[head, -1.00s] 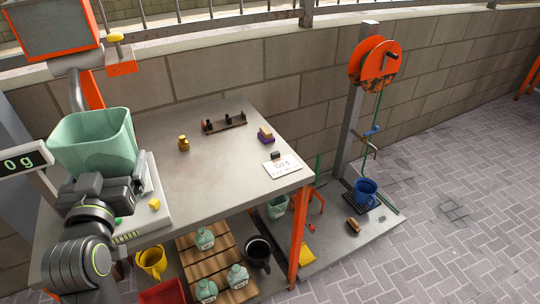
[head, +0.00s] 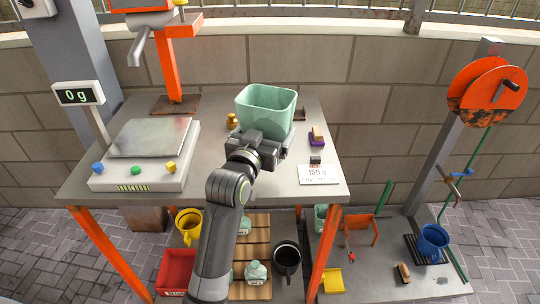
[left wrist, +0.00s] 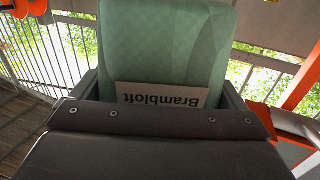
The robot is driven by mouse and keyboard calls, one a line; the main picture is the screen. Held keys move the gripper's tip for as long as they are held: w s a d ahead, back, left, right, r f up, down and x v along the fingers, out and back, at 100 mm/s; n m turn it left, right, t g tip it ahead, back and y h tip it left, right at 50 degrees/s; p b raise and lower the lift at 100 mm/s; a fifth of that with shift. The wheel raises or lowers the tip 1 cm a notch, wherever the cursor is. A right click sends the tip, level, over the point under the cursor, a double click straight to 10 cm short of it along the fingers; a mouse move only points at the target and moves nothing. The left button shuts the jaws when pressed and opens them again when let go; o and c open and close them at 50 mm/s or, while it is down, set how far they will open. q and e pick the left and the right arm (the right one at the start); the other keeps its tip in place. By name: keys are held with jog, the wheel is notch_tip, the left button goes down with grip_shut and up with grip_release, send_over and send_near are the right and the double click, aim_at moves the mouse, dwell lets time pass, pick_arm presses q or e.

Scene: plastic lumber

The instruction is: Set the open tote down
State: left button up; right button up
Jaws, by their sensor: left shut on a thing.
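The open tote (head: 266,106) is a pale green, open-topped bin, upright over the right half of the grey table (head: 215,168) in the head view. My left gripper (head: 268,140) is shut on the tote's near side. In the left wrist view the tote (left wrist: 165,45) fills the space between the fingers, with a label reading "Brambloft" upside down. The tote's underside is hidden behind the gripper, so I cannot tell whether it touches the table. My right gripper is not in view.
A scale (head: 148,152) with an empty plate stands on the table's left; its display (head: 79,95) reads 0 g. A brass weight (head: 232,121) is left of the tote.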

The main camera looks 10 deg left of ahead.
pick_arm(q)
jog(key=shift+f+b, duration=0.3)
jog(key=shift+f, duration=2.3)
jog(key=shift+d, duration=0.1)
jog(key=shift+f, duration=0.2)
jog(key=o, duration=0.8)
jog(key=shift+r, duration=0.1)
